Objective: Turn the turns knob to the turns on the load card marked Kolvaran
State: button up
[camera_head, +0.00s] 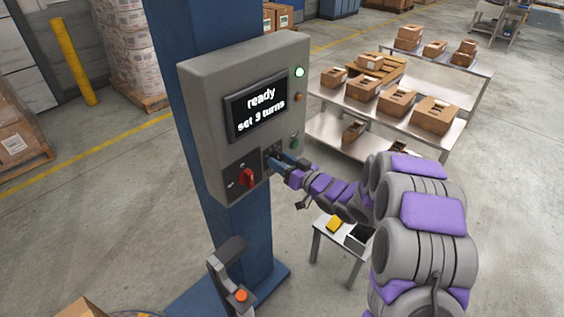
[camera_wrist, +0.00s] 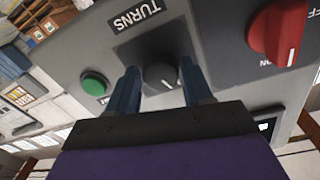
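The turns knob (camera_wrist: 160,77) is dark and round with a pale pointer mark, below a TURNS label (camera_wrist: 134,17) that appears upside down in the wrist view. My gripper (camera_wrist: 162,68) has its two blue fingers around the knob, one on each side. The fingers look open, with narrow gaps to the knob; contact is hard to judge. In the head view my gripper (camera_head: 276,160) is at the grey control box (camera_head: 215,95) and hides most of the knob. No card marked Kolvaran is legible.
A red switch (camera_head: 247,179) is left of the knob in the head view. A green button (camera_head: 294,143) is to its right. The box is on a blue column (camera_head: 246,235).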

jog(key=c, duration=0.7)
jog(key=shift+o, duration=0.2)
jog(key=shift+n, duration=0.3)
jog(key=shift+f+n+b, duration=0.1)
jog(key=shift+n+b, duration=1.05)
jog(key=shift+n, duration=2.65)
jog(key=o, duration=1)
jog(key=shift+o, duration=0.2)
jog(key=shift+d, duration=0.15)
